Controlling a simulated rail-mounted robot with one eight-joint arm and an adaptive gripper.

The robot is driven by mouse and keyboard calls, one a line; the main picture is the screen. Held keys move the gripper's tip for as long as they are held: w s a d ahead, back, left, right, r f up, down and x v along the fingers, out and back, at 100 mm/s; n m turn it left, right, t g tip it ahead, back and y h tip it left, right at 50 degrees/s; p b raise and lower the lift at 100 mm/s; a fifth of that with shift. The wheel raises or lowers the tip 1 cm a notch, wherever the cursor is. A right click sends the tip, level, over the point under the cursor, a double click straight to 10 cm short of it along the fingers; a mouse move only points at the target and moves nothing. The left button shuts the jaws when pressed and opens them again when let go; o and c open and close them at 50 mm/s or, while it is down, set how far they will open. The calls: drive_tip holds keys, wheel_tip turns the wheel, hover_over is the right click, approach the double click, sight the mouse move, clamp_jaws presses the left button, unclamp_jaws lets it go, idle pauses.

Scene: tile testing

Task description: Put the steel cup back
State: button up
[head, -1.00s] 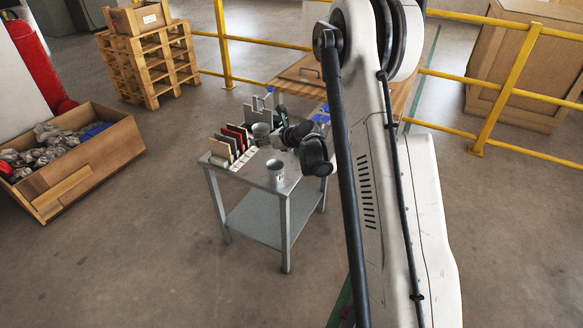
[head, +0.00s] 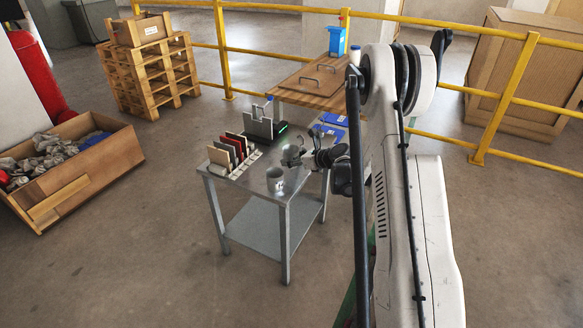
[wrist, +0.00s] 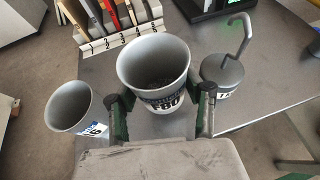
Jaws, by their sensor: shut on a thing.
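My gripper (wrist: 167,96) is shut on a grey steel cup (wrist: 155,65); its fingers lie on either side of the cup, which is upright with its mouth facing up. The cup has a printed label, partly hidden. In the head view my gripper (head: 312,158) and the held cup (head: 290,156) are over the right part of the small steel table (head: 245,182); I cannot tell if the cup touches it. A second grey cup (head: 275,181) stands at the table's near corner, and shows at left in the wrist view (wrist: 68,106). A grey hooked weight (wrist: 222,76) is right of the held cup.
A numbered rack (wrist: 120,38) with several upright tiles stands on the table's left side. A dark-based device (head: 260,130) is at its back. A wooden table (head: 318,85), yellow railing (head: 225,50) and wooden crate (head: 90,165) are around. Floor in front is clear.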

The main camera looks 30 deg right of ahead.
drive_tip(key=shift+f+b, duration=0.35)
drive_tip(key=shift+f, duration=1.25)
drive_tip(key=shift+f, duration=0.15)
drive_tip(key=o, duration=0.9)
